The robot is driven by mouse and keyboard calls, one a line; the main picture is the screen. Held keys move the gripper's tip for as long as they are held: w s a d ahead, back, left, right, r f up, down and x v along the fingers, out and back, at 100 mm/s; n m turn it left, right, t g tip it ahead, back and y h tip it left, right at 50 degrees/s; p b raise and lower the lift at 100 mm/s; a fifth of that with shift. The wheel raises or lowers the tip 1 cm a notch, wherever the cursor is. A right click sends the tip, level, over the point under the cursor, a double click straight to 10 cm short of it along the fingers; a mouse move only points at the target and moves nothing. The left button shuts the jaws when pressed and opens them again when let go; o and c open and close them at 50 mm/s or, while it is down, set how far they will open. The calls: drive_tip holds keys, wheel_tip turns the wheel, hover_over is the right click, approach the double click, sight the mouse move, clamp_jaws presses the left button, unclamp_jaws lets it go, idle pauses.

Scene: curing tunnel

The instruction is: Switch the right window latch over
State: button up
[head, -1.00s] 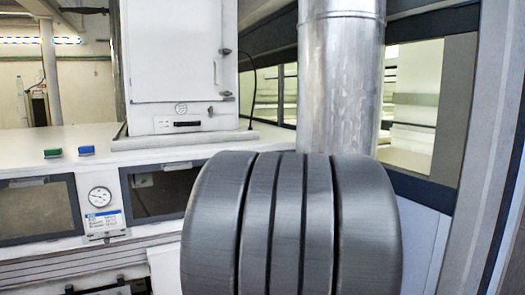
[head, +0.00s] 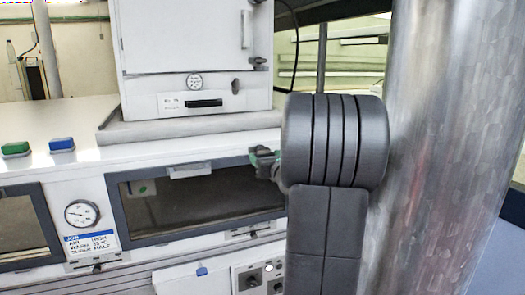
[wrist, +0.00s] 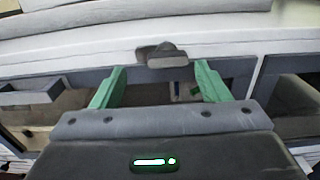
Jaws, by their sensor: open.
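The right window (head: 215,200) is a dark pane in a grey frame on the white machine front, below its top. In the wrist view a grey lever-like latch (wrist: 166,61) sits on the upper window frame, roughly centred between my fingertips and beyond them. My gripper (head: 265,163) is at the window's upper right corner in the head view. Its green fingers (wrist: 160,82) are spread apart in the wrist view with nothing held. Contact with the latch cannot be told. In the head view my gripper and arm hide that corner.
A shiny metal duct (head: 435,150) stands close at the right of my arm. A white cabinet (head: 195,60) stands on the machine top. A green button (head: 15,149), a blue button (head: 62,144) and a gauge (head: 81,213) are at left. A knob panel (head: 260,278) is below.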

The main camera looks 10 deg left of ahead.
sight(264, 152)
drive_tip(key=shift+d+x, duration=0.25)
drive_tip(key=shift+x, duration=1.2)
drive_tip(key=shift+w, duration=0.25)
drive_tip(key=shift+c, duration=0.2)
drive_tip(key=shift+d, duration=0.1)
drive_tip(key=c, duration=1)
drive_tip(key=shift+o, duration=0.2)
